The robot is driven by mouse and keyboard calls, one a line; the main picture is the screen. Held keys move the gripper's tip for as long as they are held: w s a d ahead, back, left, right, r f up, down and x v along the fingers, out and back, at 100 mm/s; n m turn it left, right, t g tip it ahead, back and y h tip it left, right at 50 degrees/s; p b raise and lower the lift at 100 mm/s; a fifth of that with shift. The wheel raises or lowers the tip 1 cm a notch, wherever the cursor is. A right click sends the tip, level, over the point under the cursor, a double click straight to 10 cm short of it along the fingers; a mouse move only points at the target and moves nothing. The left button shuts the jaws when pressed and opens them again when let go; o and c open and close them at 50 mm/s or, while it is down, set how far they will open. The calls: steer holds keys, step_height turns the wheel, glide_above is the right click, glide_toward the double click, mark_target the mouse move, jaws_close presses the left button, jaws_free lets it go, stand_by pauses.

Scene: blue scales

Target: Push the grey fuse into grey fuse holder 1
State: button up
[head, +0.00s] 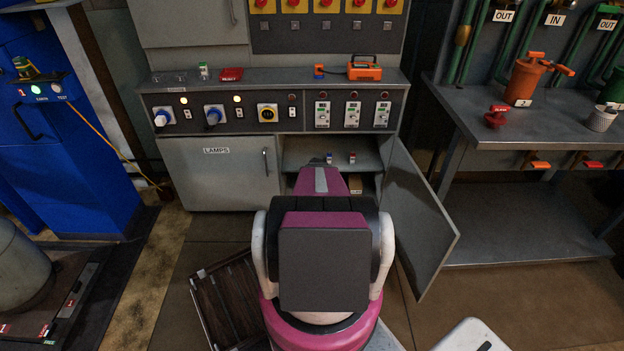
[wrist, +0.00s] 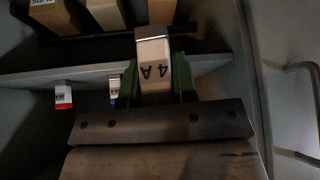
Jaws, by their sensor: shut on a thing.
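My gripper (wrist: 157,85) is shut on a block with a pale face marked 4 A, which I take to be the grey fuse (wrist: 153,62). The green fingers sit on both sides of it, and its dull far end sticks out past them. In the head view my arm covers the gripper and the held fuse, inside or at the mouth of the open lower cabinet. I cannot make out a grey fuse holder 1 in either view.
A red-and-white fuse (wrist: 63,96) and a blue-and-white fuse (wrist: 114,90) stand on the cabinet shelf (wrist: 35,77). Cardboard boxes (wrist: 105,14) lie beyond the shelf edge. The open cabinet door (head: 418,215) is right of my arm.

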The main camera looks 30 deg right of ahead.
steer(key=w+a+r+n, duration=0.1)
steer(key=w+a+r, duration=0.2)
steer(key=a+r, duration=0.35)
steer(key=w+a+r+y, duration=0.1)
steer(key=w+a+r, duration=0.35)
steer(key=r, duration=0.25)
steer(key=w+a+r+n, duration=0.1)
steer(key=w+a+r, duration=0.2)
steer(key=a+r, duration=0.35)
steer(key=a+r+n+y, duration=0.1)
steer(key=a+r+n, duration=0.1)
steer(key=a+r, duration=1.9)
steer(key=shift+s, duration=0.45)
